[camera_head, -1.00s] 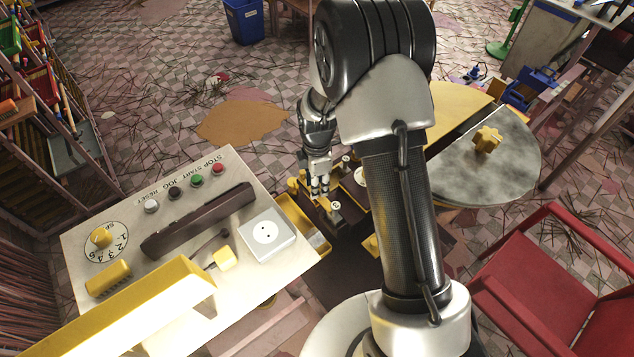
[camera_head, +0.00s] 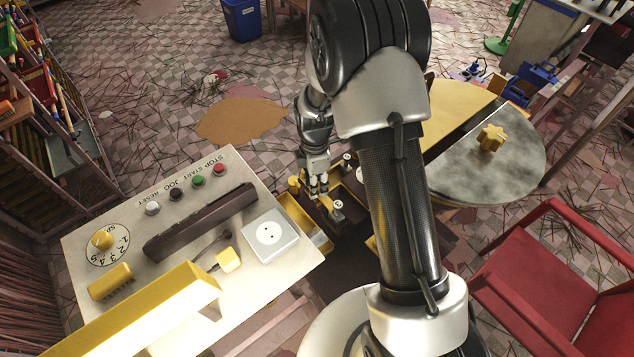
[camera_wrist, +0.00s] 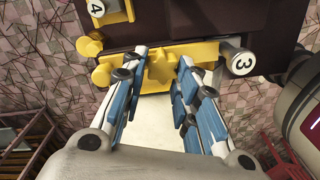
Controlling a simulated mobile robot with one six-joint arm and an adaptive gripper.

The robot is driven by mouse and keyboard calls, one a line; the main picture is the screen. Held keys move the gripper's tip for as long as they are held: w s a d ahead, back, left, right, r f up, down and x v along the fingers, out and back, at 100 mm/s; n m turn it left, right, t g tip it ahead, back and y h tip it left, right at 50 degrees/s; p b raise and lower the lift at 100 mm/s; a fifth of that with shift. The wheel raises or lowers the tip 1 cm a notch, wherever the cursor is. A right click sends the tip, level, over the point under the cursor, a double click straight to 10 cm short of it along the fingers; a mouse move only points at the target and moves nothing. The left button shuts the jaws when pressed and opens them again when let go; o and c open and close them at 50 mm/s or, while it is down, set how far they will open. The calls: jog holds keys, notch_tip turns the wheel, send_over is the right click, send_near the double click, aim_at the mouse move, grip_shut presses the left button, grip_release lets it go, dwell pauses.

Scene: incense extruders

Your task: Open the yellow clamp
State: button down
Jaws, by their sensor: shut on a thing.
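The yellow clamp (camera_wrist: 205,50) runs across the front of a dark block in the wrist view. The contact surfaces are partly hidden by the fingers. In the head view my gripper (camera_head: 318,190) is small and points down at the dark machine; the clamp is too small and covered there to make out well.
White cylinders marked 3 (camera_wrist: 238,62) and 4 (camera_wrist: 96,9) flank the clamp. In the head view a control panel (camera_head: 110,215) with buttons stands left of my gripper. A round table (camera_head: 520,170) and a red chair (camera_head: 540,270) are at right.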

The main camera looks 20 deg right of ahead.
jog(key=shift+w+r+t, duration=0.15)
jog(key=shift+w+r, duration=0.1)
jog(key=shift+w, duration=0.3)
jog(key=shift+w+r+t, duration=0.15)
jog(key=shift+w+r, duration=0.05)
jog(key=shift+w, duration=0.3)
jog(key=c, duration=1.2)
grip_release()
jog(key=shift+w+f, duration=0.15)
jog(key=shift+c, duration=0.2)
jog(key=shift+r, duration=0.55)
notch_tip(320, 180, up, 7)
jog(key=shift+s+f, duration=0.2)
jog(key=shift+s, duration=0.2)
